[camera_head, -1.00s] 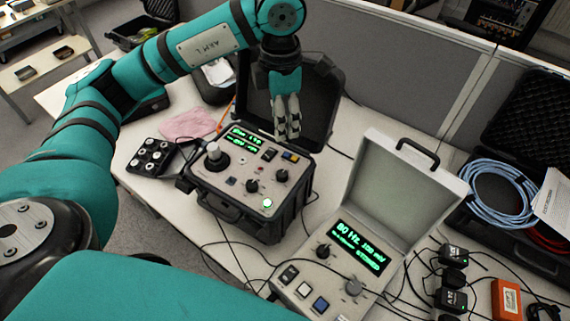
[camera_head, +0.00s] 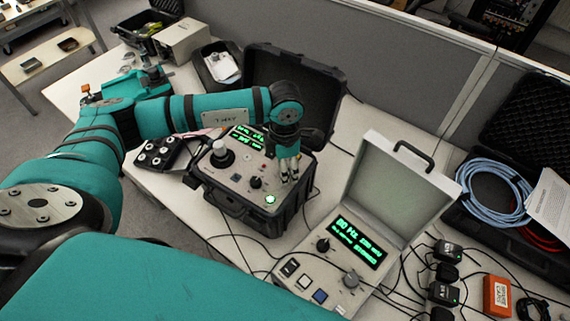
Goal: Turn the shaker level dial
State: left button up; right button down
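The black-cased shaker unit (camera_head: 222,187) stands open on the table, with a green lit display (camera_head: 247,138) and a white cylinder (camera_head: 221,154) on a black mount. One black dial (camera_head: 256,183) shows on the front of its panel. My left gripper (camera_head: 289,172) points down at the panel's right side, and its fingers cover the second dial there. I cannot tell whether the fingers touch or grip that dial, or how far apart they are. My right gripper is not in view.
A grey instrument with a lit display (camera_head: 357,242), dials and a raised lid stands to the right. Black adapters (camera_head: 445,272), an orange box (camera_head: 497,297) and loose cables lie beside it. A tray of round pieces (camera_head: 157,154) is left of the shaker unit.

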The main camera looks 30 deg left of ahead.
pick_arm(q)
jog(key=shift+f, duration=0.25)
grip_shut()
dwell(0.4)
